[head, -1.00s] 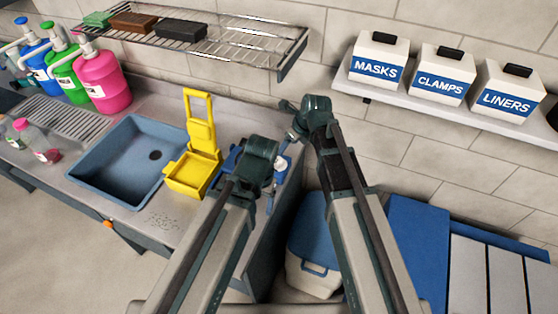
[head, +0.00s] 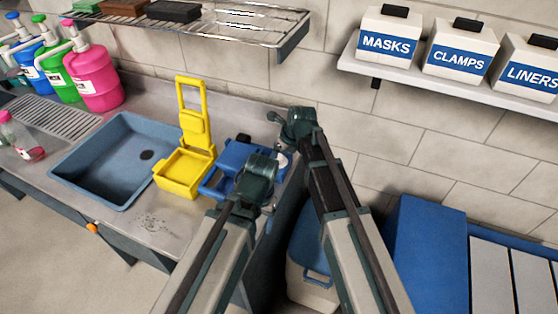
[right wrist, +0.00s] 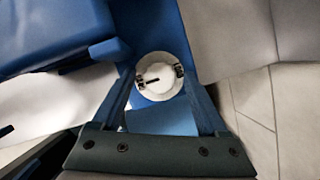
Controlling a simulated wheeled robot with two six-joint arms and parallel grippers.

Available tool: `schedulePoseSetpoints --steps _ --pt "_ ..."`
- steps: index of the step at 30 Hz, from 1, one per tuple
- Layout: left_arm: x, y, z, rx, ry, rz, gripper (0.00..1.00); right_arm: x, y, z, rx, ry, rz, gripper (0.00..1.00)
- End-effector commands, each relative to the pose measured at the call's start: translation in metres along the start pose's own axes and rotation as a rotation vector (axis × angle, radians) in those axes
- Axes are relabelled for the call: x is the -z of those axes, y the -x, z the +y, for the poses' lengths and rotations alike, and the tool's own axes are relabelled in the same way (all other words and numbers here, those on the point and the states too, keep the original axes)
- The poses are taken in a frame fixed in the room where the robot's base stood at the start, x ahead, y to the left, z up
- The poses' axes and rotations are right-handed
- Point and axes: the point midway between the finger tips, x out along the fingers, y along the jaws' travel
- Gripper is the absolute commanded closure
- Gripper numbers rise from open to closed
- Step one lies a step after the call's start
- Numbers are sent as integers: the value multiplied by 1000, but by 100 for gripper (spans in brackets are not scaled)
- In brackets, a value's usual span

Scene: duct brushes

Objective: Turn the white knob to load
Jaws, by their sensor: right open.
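The white knob (right wrist: 158,78) is a round disc with a short dark mark on its face, set on a blue surface. In the head view a small part of the white knob (head: 282,161) shows beside the blue device (head: 236,156) at the counter's right end, partly behind my arms. My right gripper (right wrist: 160,77) is open, with one fingertip at each side of the knob; contact cannot be told. My left arm shows in the head view, but its gripper fingers do not.
A yellow device (head: 183,172) stands left of the blue one, beside the blue sink (head: 117,165). A wire shelf (head: 240,28) hangs above. A cooler (head: 313,272) is on the floor below my right arm. Labelled boxes (head: 388,42) stand on a wall shelf.

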Motion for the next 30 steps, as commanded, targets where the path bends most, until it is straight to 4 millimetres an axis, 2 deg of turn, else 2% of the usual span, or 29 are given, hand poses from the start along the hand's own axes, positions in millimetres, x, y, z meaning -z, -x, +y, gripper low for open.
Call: schedulePoseSetpoints --steps 8,18,21,30 --pt "0 0 0 0 0 0 24 0 -1 0 0 0 0 25" --pt "0 0 0 0 0 0 24 0 -1 0 0 0 0 86" --pt "0 0 0 0 0 0 24 0 -1 0 0 0 0 100" --pt "0 -1 0 0 0 0 24 0 -1 0 -15 34 1 100"
